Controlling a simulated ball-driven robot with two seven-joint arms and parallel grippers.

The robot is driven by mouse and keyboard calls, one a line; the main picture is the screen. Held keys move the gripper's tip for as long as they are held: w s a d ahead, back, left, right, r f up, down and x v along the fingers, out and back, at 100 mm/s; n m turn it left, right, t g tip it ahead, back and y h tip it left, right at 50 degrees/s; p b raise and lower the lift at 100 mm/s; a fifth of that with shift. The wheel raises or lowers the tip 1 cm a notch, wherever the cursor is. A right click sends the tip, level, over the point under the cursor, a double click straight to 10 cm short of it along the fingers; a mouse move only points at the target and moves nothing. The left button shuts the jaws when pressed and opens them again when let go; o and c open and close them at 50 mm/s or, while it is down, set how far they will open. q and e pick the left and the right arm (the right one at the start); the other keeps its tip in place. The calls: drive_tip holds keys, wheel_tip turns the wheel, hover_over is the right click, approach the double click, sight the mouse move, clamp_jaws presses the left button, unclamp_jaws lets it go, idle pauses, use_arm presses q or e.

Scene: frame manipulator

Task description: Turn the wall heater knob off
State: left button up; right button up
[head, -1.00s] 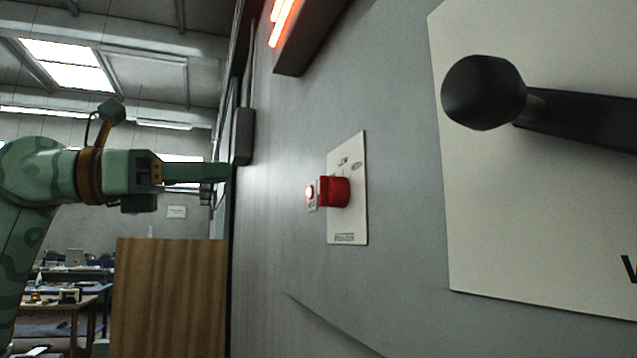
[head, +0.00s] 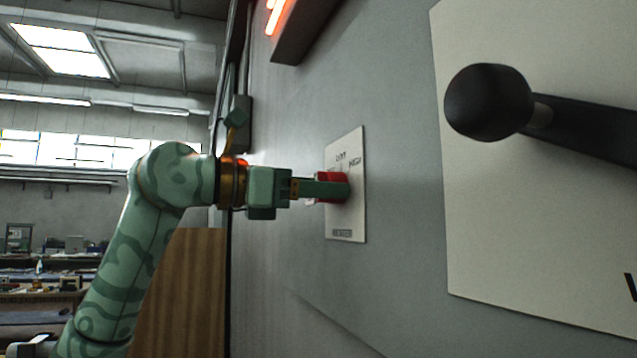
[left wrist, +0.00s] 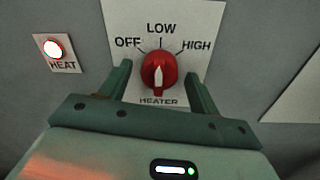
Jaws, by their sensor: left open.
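The red heater knob (left wrist: 159,73) sits on a white plate (left wrist: 183,18) marked OFF, LOW and HIGH in the left wrist view. Its white pointer stands about upright, in line with LOW. In the head view the knob (head: 325,178) is partly hidden behind my left gripper (head: 343,188). My left gripper is open, with one finger on each side of the knob in the left wrist view (left wrist: 158,75). A gap shows between each finger and the knob. My right gripper is out of view.
A HEAT lamp (left wrist: 53,47) glows left of the plate. A heater bar (head: 279,15) glows orange above on the grey wall. A black-knobbed lever (head: 490,102) sticks out on a large pale panel at the right. A wooden board (head: 190,290) stands behind my left arm.

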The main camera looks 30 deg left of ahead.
use_arm(q)
drive_tip(key=shift+w+d, duration=0.15)
drive_tip(key=shift+w, duration=0.05)
drive_tip(key=shift+c, duration=0.3)
drive_tip(key=c, duration=0.9)
drive_tip(key=shift+n, duration=0.4)
drive_tip(key=n+p, duration=0.1)
drive_tip(key=n, duration=0.2)
drive_tip(key=shift+r+n+p, duration=0.15)
drive_tip(key=shift+n+p, duration=0.25)
drive_tip(key=n+p, duration=0.1)
drive_tip(key=n, duration=0.4)
drive_tip(key=shift+g, duration=0.3)
drive_tip(key=shift+n, duration=0.3)
